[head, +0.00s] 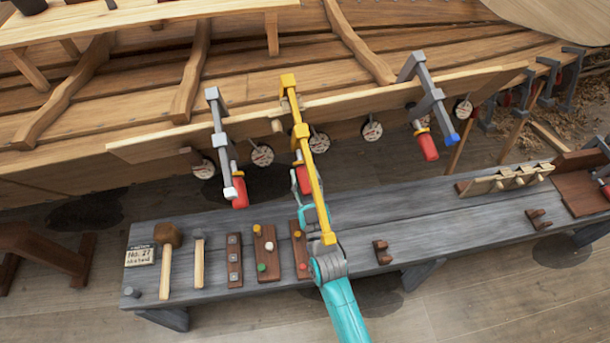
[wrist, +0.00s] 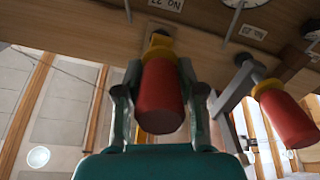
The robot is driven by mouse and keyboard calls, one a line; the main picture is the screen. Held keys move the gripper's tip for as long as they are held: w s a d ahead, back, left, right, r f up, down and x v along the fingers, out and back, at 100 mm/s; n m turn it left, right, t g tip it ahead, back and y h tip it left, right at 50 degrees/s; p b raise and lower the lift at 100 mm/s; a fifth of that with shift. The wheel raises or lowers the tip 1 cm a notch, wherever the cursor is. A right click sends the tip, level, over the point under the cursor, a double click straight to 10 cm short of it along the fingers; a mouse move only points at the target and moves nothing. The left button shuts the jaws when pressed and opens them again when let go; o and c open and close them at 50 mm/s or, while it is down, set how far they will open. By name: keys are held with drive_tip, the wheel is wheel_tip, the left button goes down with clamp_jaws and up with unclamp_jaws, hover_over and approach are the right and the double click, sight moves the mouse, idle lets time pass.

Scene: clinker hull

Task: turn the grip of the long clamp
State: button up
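The long clamp (head: 315,178) is yellow. Its bar slopes from the plank on the hull down over the bench. Its red grip (head: 305,178) hangs beside the bar, partly hidden by the bar and my gripper. In the wrist view the red grip (wrist: 160,95) fills the middle, with a yellow collar behind it and its end facing me. My gripper (wrist: 160,72) has one finger on each side of the grip, the tips close against it with no clear gap. In the head view my gripper (head: 301,181) is partly behind the yellow bar.
Grey clamps stand at left (head: 220,140) and right (head: 428,105); a neighbouring red grip (wrist: 287,115) is close on the right in the wrist view. Round dials hang along the plank. The bench (head: 400,215) below holds a mallet (head: 167,250) and several wooden blocks; its middle has free room.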

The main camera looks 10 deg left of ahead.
drive_tip(key=shift+m, duration=0.3)
drive_tip(key=shift+m+g+y, duration=0.3)
drive_tip(key=shift+m, duration=2.1)
drive_tip(key=o, duration=1.1)
drive_tip(key=shift+o, duration=0.2)
drive_tip(key=v, duration=1.2)
